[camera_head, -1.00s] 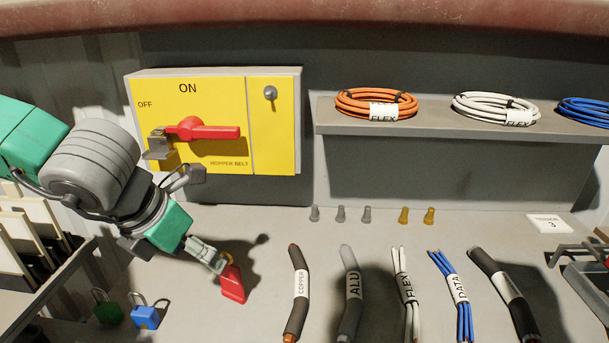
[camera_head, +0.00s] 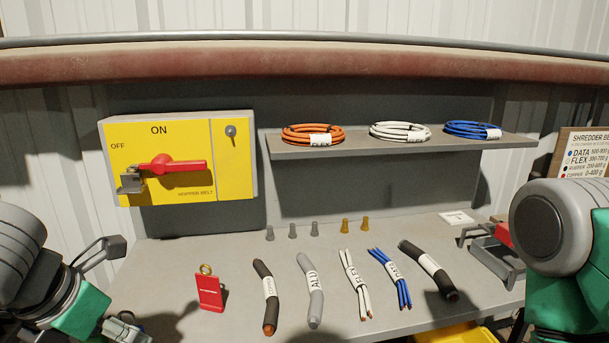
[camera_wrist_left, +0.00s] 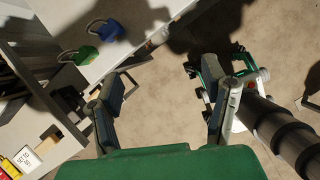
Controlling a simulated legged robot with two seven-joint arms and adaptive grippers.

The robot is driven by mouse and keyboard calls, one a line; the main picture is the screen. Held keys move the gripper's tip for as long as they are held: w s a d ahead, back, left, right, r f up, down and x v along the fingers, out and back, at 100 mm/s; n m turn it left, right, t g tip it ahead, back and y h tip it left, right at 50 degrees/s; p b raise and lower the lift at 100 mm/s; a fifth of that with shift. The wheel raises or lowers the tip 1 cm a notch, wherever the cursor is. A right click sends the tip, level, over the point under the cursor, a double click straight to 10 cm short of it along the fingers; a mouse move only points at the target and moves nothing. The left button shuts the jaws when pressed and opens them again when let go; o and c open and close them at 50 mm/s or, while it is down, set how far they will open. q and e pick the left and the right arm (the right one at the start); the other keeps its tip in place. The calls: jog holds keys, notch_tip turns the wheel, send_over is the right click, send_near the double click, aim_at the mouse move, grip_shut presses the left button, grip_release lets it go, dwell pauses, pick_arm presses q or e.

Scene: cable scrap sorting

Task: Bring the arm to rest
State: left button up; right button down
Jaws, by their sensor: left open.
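My left gripper (camera_head: 112,290) is at the lower left of the head view, its two fingers spread wide. In the left wrist view it (camera_wrist_left: 165,105) is open with nothing between the fingers, over the floor beside the bench edge. A red tag-like piece with a brass ring (camera_head: 210,291) stands on the bench, apart from and to the right of the left gripper. My right arm (camera_head: 555,230) shows at the right edge; its gripper is out of view.
A yellow switch box (camera_head: 232,175) with a red handle (camera_head: 172,166) is on the back wall. Several cable pieces lie on the bench (camera_head: 215,245); coils sit on the shelf (camera_head: 360,148). A green padlock (camera_wrist_left: 105,28) and a blue one (camera_wrist_left: 69,56) show in the wrist view.

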pick_arm(q)
notch_tip(320, 180, down, 17)
jog(key=s+a+m+y, duration=0.2)
jog(key=m, duration=1.3)
jog(key=s+d+f+m+g, duration=0.2)
jog(key=s+f+m+g, duration=0.2)
jog(key=s+f+m, duration=0.9)
jog(key=s+m, duration=0.1)
jog(key=m, duration=0.5)
jog(key=shift+s+f+h, duration=0.25)
jog(key=shift+s+h, duration=0.1)
jog(key=shift+h, duration=0.05)
jog(key=shift+c, duration=0.5)
